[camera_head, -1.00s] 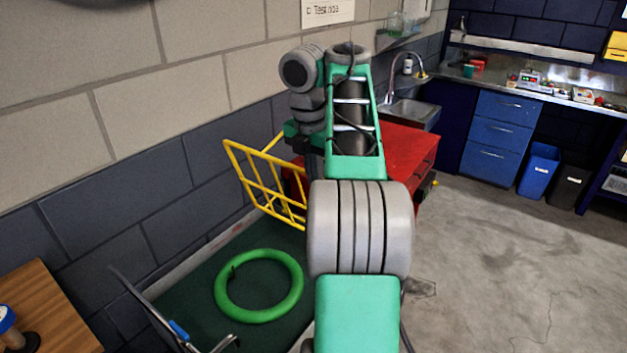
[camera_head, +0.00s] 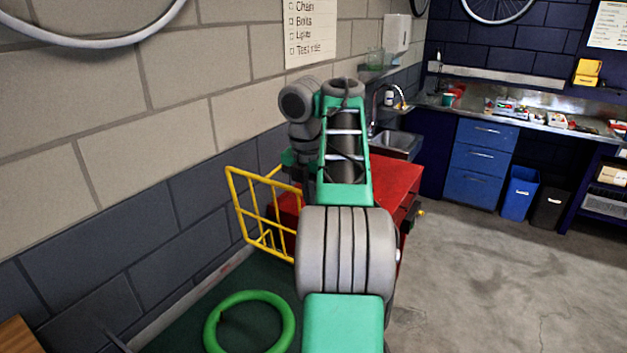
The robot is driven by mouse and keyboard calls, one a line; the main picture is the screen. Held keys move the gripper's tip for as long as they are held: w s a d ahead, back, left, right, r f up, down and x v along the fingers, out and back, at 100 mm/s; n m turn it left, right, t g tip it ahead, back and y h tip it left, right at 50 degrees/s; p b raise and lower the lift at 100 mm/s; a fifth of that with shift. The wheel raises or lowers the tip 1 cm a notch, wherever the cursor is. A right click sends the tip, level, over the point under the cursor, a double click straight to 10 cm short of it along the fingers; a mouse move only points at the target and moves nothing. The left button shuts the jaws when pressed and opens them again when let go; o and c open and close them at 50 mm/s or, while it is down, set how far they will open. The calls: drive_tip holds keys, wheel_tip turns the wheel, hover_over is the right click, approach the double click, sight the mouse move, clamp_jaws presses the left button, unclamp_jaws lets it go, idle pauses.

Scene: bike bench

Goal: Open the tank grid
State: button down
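A yellow barred grid (camera_head: 237,204), which I take to be the tank grid, stands steeply tilted near the wall, left of my arm. Its right edge is close to my arm and partly hidden by it. I cannot tell what it is hinged to. A red cabinet or tank (camera_head: 395,182) stands behind my arm, right of the grid, its front largely covered. My green and grey arm reaches forward through the middle of the picture. My gripper is hidden behind the arm links, so its fingers and any contact with the grid do not show.
A green ring (camera_head: 213,325) lies on a dark green surface (camera_head: 262,275) at lower left. The block wall (camera_head: 150,155) runs close along the left. A sink (camera_head: 397,143), blue drawers (camera_head: 480,160) and blue bin (camera_head: 519,193) stand at the back. The concrete floor (camera_head: 480,290) at right is clear.

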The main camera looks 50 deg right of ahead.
wheel_tip(320, 180, up, 10)
drive_tip(key=p, duration=0.5)
drive_tip(key=w+a+f+m+t+b, duration=0.1)
drive_tip(key=w+a+f+m, duration=0.15)
drive_tip(key=a, duration=0.45)
drive_tip(key=w+a+f+m+t, duration=0.1)
drive_tip(key=a+f+m, duration=0.15)
drive_tip(key=a, duration=0.45)
drive_tip(key=s+a+f+m+t+y+b, duration=0.1)
drive_tip(key=a+f+m, duration=0.25)
drive_tip(key=a, duration=0.25)
drive_tip(key=s+a+f+m+b, duration=0.1)
drive_tip(key=s+a+f+m, duration=0.2)
drive_tip(key=a, duration=0.4)
drive_tip(key=s+a+f+m, duration=0.2)
drive_tip(key=f+m, duration=0.2)
drive_tip(key=f, duration=0.1)
drive_tip(key=s+a+f+m+t, duration=0.1)
drive_tip(key=s+a+f+m, duration=0.2)
drive_tip(key=f+m, duration=0.2)
drive_tip(key=shift+s+a+f+b, duration=0.35)
drive_tip(key=shift+b, duration=0.05)
